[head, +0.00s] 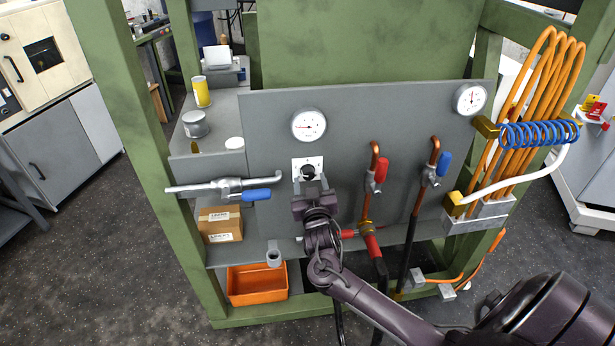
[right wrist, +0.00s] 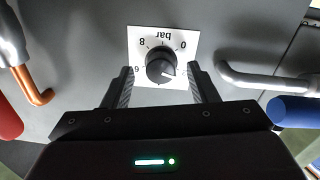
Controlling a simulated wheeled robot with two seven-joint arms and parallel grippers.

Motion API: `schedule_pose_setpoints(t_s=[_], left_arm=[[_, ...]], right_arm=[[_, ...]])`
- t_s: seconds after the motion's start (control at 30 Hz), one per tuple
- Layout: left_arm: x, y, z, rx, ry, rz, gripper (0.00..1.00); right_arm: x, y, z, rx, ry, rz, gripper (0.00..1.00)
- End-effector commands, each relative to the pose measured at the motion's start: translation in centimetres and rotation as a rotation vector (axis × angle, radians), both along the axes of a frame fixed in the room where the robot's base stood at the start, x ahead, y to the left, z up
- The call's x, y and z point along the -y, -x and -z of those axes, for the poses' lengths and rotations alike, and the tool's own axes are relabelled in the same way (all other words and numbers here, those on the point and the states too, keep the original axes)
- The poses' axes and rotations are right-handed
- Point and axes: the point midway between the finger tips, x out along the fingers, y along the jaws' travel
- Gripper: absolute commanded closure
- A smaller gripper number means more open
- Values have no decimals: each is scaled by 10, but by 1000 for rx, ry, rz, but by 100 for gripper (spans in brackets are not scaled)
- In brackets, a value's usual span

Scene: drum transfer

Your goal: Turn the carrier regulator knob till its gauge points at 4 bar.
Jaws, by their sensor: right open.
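The carrier regulator knob (head: 308,172) is a black round knob on a white scale plate on the grey panel. The right wrist view shows the knob (right wrist: 160,66) close up, with the scale upside down and a white mark pointing to the right and slightly down. My right gripper (head: 310,186) is open in front of it. In the right wrist view its fingers (right wrist: 160,74) stand on either side of the knob, with gaps between. The round gauge (head: 309,125) above the knob has its needle pointing left; its numbers are too small to read. My left gripper is not in view.
A blue-handled valve (head: 256,195) on a grey pipe lies just left of the knob. Red-handled (head: 380,172) and blue-handled (head: 443,163) valves on copper pipes stand to the right. A second gauge (head: 471,98) and a blue coiled hose (head: 538,134) are farther right.

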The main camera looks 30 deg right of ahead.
Motion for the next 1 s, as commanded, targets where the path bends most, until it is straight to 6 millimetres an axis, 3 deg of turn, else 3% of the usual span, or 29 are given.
schedule_pose_setpoints(t_s=[0.17, 0.47, 0.8, 1.0], left_arm=[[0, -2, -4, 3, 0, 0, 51], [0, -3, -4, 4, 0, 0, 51], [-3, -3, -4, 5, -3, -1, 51], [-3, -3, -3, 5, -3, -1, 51]], right_arm=[[6, -13, 0, -1, 1, -1, 47], [7, -15, 1, -1, -1, -2, 47], [7, -15, 1, -2, -1, -2, 91], [7, -15, 1, 3, -12, -1, 92]])
